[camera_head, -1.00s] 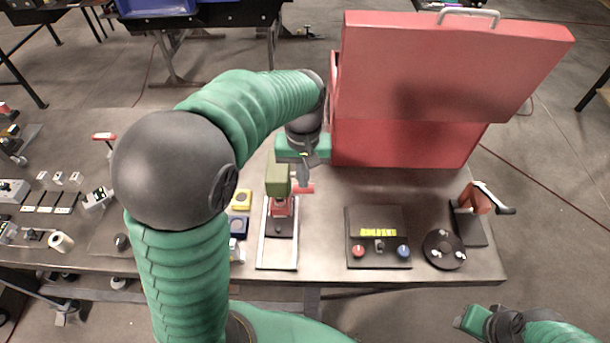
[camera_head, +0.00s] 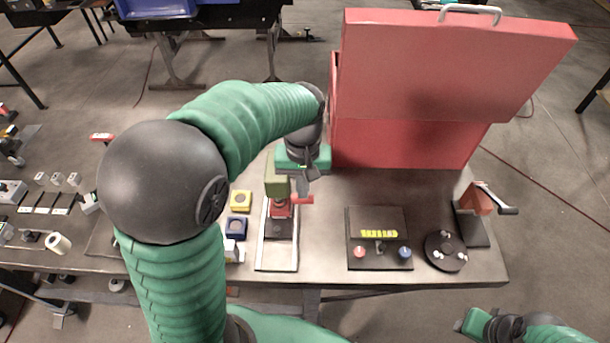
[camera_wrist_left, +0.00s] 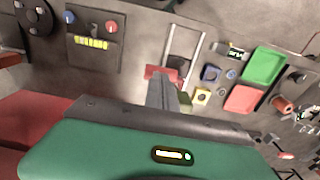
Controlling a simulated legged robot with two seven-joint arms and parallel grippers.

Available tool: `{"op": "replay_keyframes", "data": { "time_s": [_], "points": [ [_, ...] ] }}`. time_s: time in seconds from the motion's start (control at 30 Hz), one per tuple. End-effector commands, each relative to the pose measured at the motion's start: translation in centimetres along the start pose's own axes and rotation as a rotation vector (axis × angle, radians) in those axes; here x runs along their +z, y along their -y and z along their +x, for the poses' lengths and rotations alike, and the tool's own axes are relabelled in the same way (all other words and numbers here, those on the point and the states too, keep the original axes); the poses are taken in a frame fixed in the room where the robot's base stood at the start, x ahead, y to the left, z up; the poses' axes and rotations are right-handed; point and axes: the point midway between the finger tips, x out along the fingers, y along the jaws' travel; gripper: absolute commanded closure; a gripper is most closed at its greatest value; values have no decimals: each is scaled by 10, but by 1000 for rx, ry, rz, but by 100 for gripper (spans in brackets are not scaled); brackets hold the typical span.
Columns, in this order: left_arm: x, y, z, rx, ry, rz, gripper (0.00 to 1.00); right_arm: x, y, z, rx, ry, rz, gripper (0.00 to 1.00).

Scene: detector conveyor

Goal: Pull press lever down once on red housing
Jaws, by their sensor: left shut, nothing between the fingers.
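The press (camera_head: 277,188) stands on the table, with an olive-green upper block and a red part below. Its red lever (camera_head: 303,200) sticks out to the right, and it also shows in the left wrist view (camera_wrist_left: 155,71). My left gripper (camera_head: 311,176) is shut and empty, just above and behind the lever. In the left wrist view its fingers (camera_wrist_left: 161,92) overlap the lever's red end; I cannot tell whether they touch it.
A large red box (camera_head: 455,60) stands behind and to the right. Right of the press are a panel (camera_head: 378,222) with red and blue knobs, a black disc (camera_head: 445,250) and a crank (camera_head: 480,200). Yellow (camera_head: 241,200) and blue (camera_head: 236,228) blocks sit close on its left.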

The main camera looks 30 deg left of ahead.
Motion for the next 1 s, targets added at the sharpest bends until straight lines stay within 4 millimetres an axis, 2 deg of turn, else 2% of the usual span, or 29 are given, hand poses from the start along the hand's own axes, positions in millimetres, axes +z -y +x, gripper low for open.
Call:
{"op": "replay_keyframes", "data": {
  "time_s": [0.23,0.67,1.0],
  "points": [
    [6,0,12,0,-3,0,100,2,0,9,0,0,0,64],
    [8,0,15,0,-2,0,100,2,0,10,0,0,0,64],
    [15,0,30,0,-2,1,100,5,0,20,0,0,0,64]
  ]
}}
